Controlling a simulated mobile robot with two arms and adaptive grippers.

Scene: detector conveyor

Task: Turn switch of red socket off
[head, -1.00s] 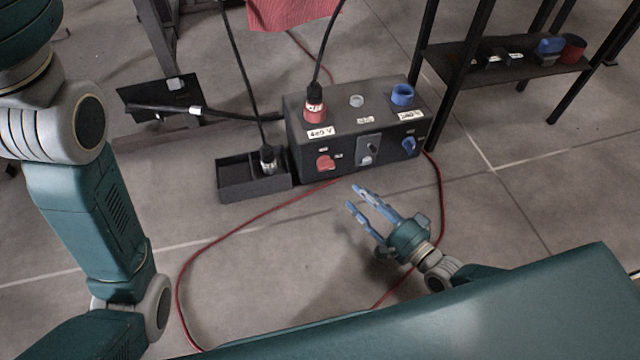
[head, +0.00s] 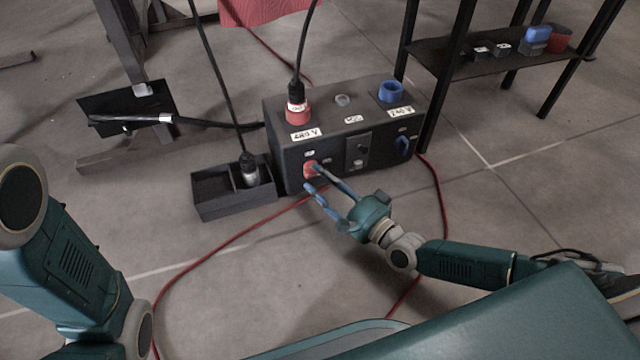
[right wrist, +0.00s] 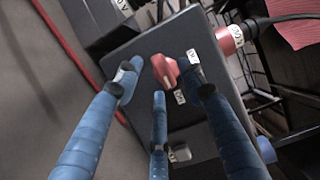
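The dark power box (head: 290,150) stands on the floor with a red socket (head: 298,114) on top, labelled 480 V, and a black plug in it. The red switch (head: 310,169) is on the front face below that socket. It also shows in the right wrist view (right wrist: 165,70). My right gripper (head: 313,177) is open, its blue fingers spread around the red switch at the front face. In the right wrist view the fingers (right wrist: 160,85) are apart with the switch between their tips; I cannot tell whether they touch it. My left gripper is out of view; only its arm shows.
A blue socket (head: 391,91) and blue switch (head: 403,147) are on the box's right side. A black open bin (head: 215,208) holding a plug stands left of the box. A red cable (head: 230,240) lies on the floor. A black shelf (head: 490,68) stands at right.

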